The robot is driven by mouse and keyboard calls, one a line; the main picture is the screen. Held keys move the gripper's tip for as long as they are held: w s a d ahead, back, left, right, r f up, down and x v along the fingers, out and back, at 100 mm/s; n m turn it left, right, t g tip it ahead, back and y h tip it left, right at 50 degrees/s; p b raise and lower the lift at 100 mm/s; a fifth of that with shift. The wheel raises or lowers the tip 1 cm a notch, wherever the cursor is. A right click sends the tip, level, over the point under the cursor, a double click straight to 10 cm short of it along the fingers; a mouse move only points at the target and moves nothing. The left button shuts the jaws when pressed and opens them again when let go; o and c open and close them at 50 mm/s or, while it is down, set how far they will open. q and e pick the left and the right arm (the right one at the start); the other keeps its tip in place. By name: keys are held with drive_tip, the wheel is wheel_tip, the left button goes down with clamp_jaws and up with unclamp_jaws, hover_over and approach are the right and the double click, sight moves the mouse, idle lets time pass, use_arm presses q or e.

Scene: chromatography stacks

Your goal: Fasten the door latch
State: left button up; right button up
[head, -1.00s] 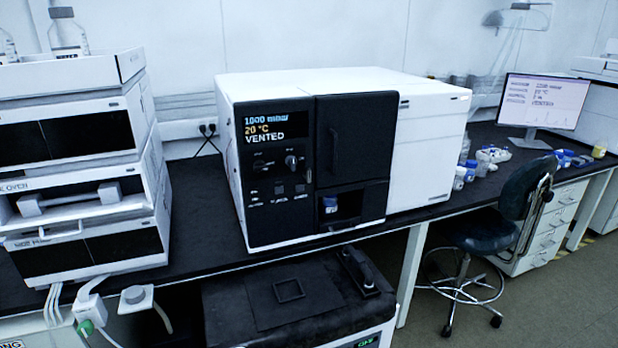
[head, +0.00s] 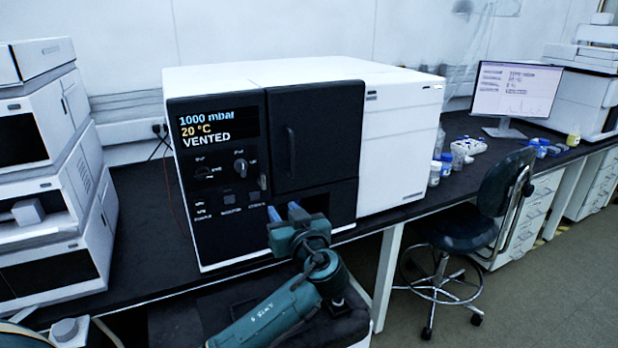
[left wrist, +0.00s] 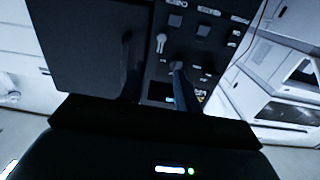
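The white instrument has a dark door (head: 312,125) with a vertical handle (head: 291,152). The door looks closed against the front. A small silver latch (head: 262,182) sits at the lower left edge of the door, beside the control panel, and lies roughly upright. It also shows in the left wrist view (left wrist: 161,43). Whether it is engaged I cannot tell. My left gripper (head: 286,217) is below and right of the latch, in front of the bay under the door. In the left wrist view its two dark fingers (left wrist: 156,85) are apart and empty. My right gripper is not in view.
The control panel (head: 216,210) has knobs and a display reading 1000 mbar, 20 °C, VENTED. Stacked white modules (head: 45,180) stand at the left. A chair (head: 465,225) is at the right. Small bottles (head: 435,172) stand right of the instrument.

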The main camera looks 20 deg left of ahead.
sight(263, 177)
use_arm(q)
drive_tip(key=shift+n+y, duration=0.3)
drive_tip(key=p+x, duration=0.1)
drive_tip(key=x, duration=0.3)
drive_tip(key=r+x, duration=0.1)
drive_tip(key=x, duration=0.4)
drive_tip(key=p+x, duration=0.1)
drive_tip(key=x, duration=0.3)
drive_tip(key=shift+w+a+r+p, duration=0.1)
drive_tip(key=shift+w+r+p, duration=0.05)
drive_tip(key=shift+p, duration=0.2)
clamp_jaws()
